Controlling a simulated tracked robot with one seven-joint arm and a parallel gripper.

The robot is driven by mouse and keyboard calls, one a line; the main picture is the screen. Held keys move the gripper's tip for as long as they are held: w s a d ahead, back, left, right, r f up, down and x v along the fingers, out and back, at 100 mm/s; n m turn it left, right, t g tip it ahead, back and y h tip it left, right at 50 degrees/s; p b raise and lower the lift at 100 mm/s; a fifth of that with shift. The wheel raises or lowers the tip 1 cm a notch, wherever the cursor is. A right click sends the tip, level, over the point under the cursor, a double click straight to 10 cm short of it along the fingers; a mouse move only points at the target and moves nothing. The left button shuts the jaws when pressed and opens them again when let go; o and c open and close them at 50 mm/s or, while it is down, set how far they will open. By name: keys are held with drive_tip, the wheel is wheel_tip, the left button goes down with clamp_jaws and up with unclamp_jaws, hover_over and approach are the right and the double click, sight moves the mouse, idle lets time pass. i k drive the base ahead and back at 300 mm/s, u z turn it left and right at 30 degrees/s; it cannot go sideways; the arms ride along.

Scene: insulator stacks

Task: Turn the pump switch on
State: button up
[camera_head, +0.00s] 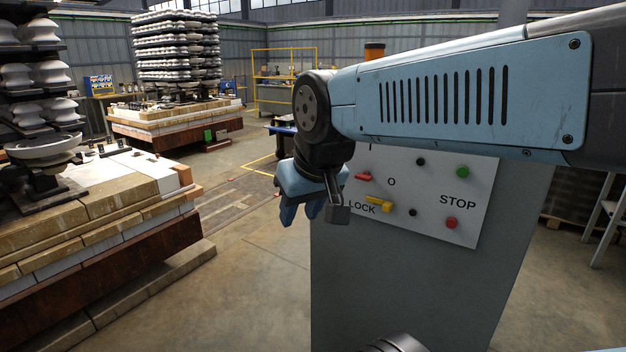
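A white control panel (446,178) is on the upper face of a grey cabinet (400,285). A red switch handle (364,177) sits at the panel's left, near an "O" mark; another mark above is partly covered by my arm. No pump label is readable. A yellow lever (379,203) is by the word LOCK. A green button (463,173) and a red button (452,223) by STOP are at the right. My gripper (301,212) points down, left of the red handle in the picture. Its opening is unclear, and no held object can be made out.
Insulator stacks (178,50) stand on brick-like bases at the left and back. Open floor (255,245) lies between them and the cabinet. A yellow frame (288,78) stands behind.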

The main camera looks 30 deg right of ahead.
sight(365, 176)
drive_tip(key=u, duration=1.05)
drive_tip(key=k, duration=0.7)
drive_tip(key=z, duration=3.85)
drive_tip(key=k, duration=0.1)
drive_tip(key=u, duration=1.35)
drive_tip(key=i, duration=0.5)
drive_tip(key=u, duration=0.1)
